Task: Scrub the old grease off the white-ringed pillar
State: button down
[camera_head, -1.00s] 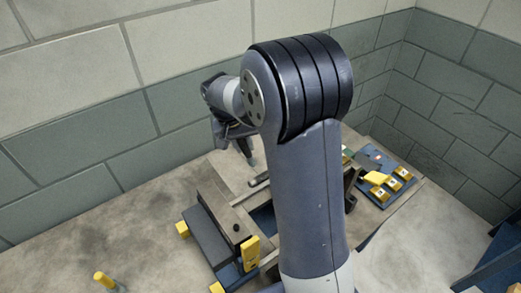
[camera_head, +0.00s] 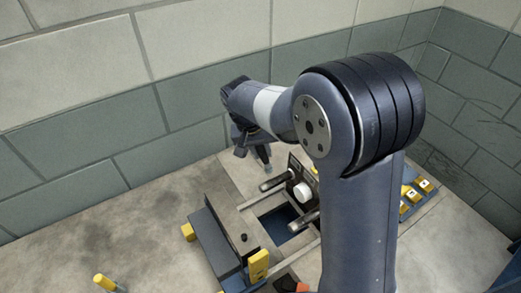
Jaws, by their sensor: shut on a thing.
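My gripper (camera_head: 252,150) points down above the far side of the bench, just left of and beyond the mould. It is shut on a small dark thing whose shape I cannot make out. A dark upright mould plate (camera_head: 296,170) carries two grey pillars, an upper one (camera_head: 280,181) and a lower one (camera_head: 304,222), that stick out to the left. A white round part (camera_head: 303,193) sits between them. I cannot tell which pillar has the white ring, and no grease is clear at this size. My gripper appears apart from both pillars.
Another mould half, a grey block (camera_head: 215,245) with yellow blocks (camera_head: 258,264), lies left of a dark blue opening (camera_head: 280,222). A yellow-topped post (camera_head: 104,282) stands front left. A blue tray (camera_head: 412,205) with yellow pieces is at right. Block walls (camera_head: 180,120) close off the back.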

jog(key=w+d+f+b, duration=0.3)
jog(key=w+d+f, duration=0.1)
jog(key=d+f, duration=0.15)
jog(key=s+a+r+p, duration=0.2)
jog(key=s+a+r, duration=0.2)
jog(key=s+a, duration=0.1)
jog(key=shift+a+r, duration=0.25)
jog(key=shift+a, duration=0.65)
jog(key=shift+p, duration=0.3)
